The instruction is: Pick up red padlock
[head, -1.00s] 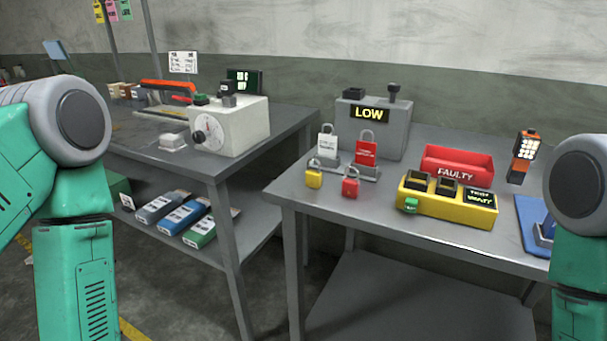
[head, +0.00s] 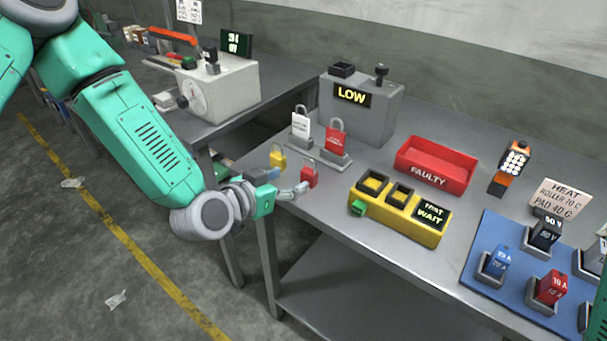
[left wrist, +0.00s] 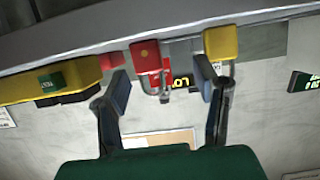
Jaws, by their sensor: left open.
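The red padlock (head: 309,178) stands near the left front edge of the grey table. My left gripper (head: 285,182) is open, with its fingertips close beside the padlock on its left. In the left wrist view, which looks upside down, the red padlock (left wrist: 146,57) shows beyond and between the two spread fingers (left wrist: 163,86), nearer one of them. I cannot tell whether a finger touches it. A yellow padlock (head: 278,157) stands close by; it also shows in the left wrist view (left wrist: 221,43), just past the other finger. My right gripper is out of view.
Behind the padlocks are a white tag and a red tag (head: 336,140) on stands, and a grey box marked LOW (head: 370,110). A yellow box (head: 398,222) with a green button and a red FAULTY tray (head: 436,160) stand to the right. A gap separates the left table.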

